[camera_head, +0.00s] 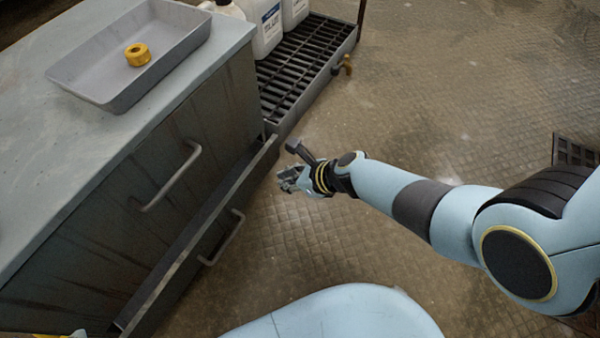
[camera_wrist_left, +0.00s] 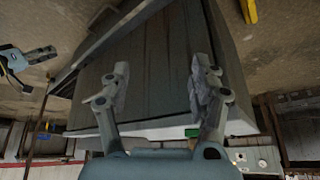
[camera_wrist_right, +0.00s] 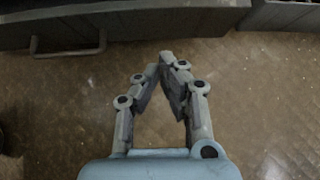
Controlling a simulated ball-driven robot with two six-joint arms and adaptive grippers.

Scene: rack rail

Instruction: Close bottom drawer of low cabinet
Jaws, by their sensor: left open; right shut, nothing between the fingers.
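The low cabinet (camera_head: 130,165) stands at left in the head view, with a bar handle (camera_head: 170,178) on its upper front. Its bottom drawer (camera_head: 190,245) is pulled out partway, showing a narrow open strip; its handle (camera_head: 222,240) faces the floor area. My right gripper (camera_head: 290,178) is shut and empty, in front of the drawer's far end and apart from it. In the right wrist view, its fingers (camera_wrist_right: 166,62) point toward the drawer front, with the handle (camera_wrist_right: 68,52) at upper left. My left gripper (camera_wrist_left: 158,75) is open and empty, with the cabinet between its fingers in view.
A grey tray (camera_head: 85,78) with a yellow ring (camera_head: 137,54) sits on the cabinet top. Beyond the cabinet, a low black grating (camera_head: 300,65) carries white jugs (camera_head: 262,25); a brass tap (camera_head: 345,66) sticks out. The floor (camera_head: 450,90) to the right is mostly clear.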

